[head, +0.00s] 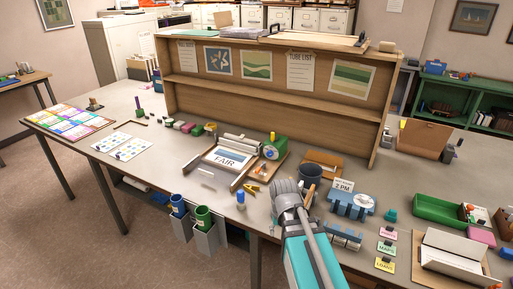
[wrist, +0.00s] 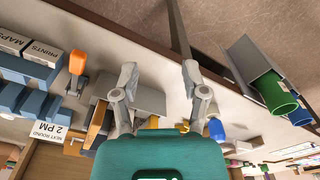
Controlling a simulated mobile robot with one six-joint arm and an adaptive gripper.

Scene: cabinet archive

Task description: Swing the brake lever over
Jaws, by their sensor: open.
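An orange-handled lever (wrist: 77,64) on a grey mount stands beside the blue rack in the wrist view. It looks like the brake lever, but no label shows. In the head view an orange-brown piece (head: 309,192) shows just right of my gripper, partly hidden by it; I cannot tell if it is the same lever. My gripper (head: 288,188) is over the front of the table. In the wrist view its fingers (wrist: 160,72) are spread apart with nothing held between them. The lever is to the left of the fingers there, apart from them.
A blue rack (head: 345,206) with a 2 PM card stands right of my gripper, and a dark cup (head: 310,173) behind it. A tray with a FAIR print (head: 230,158) lies left. Grey bins (head: 208,238) with rolls hang at the front edge. A wooden shelf (head: 270,92) closes off the back.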

